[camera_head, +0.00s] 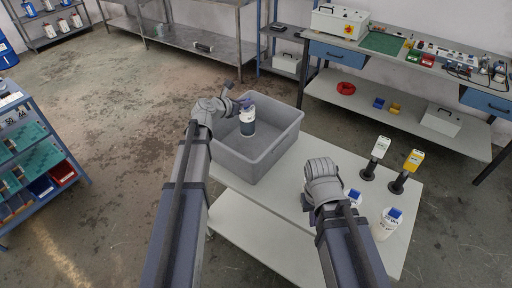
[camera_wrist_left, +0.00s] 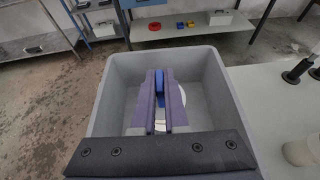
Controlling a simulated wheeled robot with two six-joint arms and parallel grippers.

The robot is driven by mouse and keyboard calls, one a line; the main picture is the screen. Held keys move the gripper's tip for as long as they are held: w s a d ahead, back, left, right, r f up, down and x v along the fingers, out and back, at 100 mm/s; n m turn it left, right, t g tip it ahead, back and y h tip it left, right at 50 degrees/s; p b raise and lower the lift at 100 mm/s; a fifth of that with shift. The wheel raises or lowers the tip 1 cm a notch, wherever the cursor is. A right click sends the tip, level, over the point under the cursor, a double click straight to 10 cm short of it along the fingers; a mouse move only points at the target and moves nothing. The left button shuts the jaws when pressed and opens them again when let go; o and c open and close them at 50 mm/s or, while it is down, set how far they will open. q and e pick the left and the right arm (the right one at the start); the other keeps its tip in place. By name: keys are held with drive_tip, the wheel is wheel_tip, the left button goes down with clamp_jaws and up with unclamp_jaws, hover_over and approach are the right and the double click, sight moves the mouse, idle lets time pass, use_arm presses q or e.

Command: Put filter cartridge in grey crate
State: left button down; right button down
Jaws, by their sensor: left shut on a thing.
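The grey crate (camera_head: 270,160) stands on the left end of the light table; its wall (camera_wrist_left: 222,100) also shows in the left wrist view. My left gripper (camera_head: 243,104) is over the crate, shut on a filter cartridge (camera_head: 248,127) with a white upper part and a dark band. The cartridge hangs upright within the crate's outline; whether it touches the floor I cannot tell. In the left wrist view the fingers (camera_wrist_left: 164,100) have its blue top (camera_wrist_left: 160,88) between them. My right wrist is above the table, right of the crate; its fingers are hidden.
White bottles with blue tops (camera_head: 387,224) stand near my right arm. A workbench (camera_head: 400,92) is behind, a blue rack (camera_head: 40,150) at left.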

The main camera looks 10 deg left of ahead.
sight(247, 123)
use_arm(q)
drive_tip(key=shift+w+f, duration=0.1)
drive_tip(key=shift+f, duration=0.15)
drive_tip(key=shift+f+b, duration=0.35)
drive_tip(key=shift+b, duration=0.2)
wheel_tip(247, 123, down, 9)
drive_tip(key=b, duration=0.9)
drive_tip(key=shift+f, duration=0.1)
drive_tip(key=c, duration=1.4)
unclamp_jaws()
drive_tip(key=o, duration=0.5)
drive_tip(key=shift+c, duration=0.2)
